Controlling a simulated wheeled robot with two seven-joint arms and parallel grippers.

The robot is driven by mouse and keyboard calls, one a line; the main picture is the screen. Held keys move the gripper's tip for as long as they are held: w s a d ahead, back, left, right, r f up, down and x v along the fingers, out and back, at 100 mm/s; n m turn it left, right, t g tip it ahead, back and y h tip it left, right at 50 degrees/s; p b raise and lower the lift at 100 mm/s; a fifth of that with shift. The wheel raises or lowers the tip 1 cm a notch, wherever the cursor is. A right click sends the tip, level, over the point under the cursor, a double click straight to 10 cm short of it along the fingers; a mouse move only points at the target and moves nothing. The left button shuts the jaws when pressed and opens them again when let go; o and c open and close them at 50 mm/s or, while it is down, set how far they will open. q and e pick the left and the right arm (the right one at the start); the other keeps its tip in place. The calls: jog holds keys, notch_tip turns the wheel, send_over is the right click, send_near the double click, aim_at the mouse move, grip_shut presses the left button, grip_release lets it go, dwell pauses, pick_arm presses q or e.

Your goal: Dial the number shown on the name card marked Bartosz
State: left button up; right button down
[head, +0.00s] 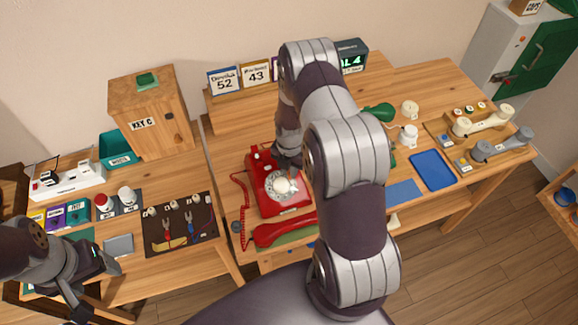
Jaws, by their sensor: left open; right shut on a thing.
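A red rotary phone (263,178) with a white dial (281,186) stands on the middle table. Its red handset (285,230) lies off the hook in front. Name cards stand behind: one reads 52 (224,82), one reads 43 (256,74), and a purple-edged one is mostly hidden by my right arm. The small names are too small to read surely. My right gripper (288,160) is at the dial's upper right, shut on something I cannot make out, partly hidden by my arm. My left gripper (93,283) is open and empty at the lower left.
A dark display (352,58) shows a green 4 at the back. A green phone (380,112) is partly behind my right arm. A wooden KEY C box (150,110) and a tool mat (180,224) are left.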

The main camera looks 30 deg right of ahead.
jog(key=shift+s+f, duration=0.15)
jog(key=shift+s, duration=0.25)
jog(key=shift+s+f, duration=0.25)
jog(key=shift+s, duration=0.3)
jog(key=shift+a, duration=0.1)
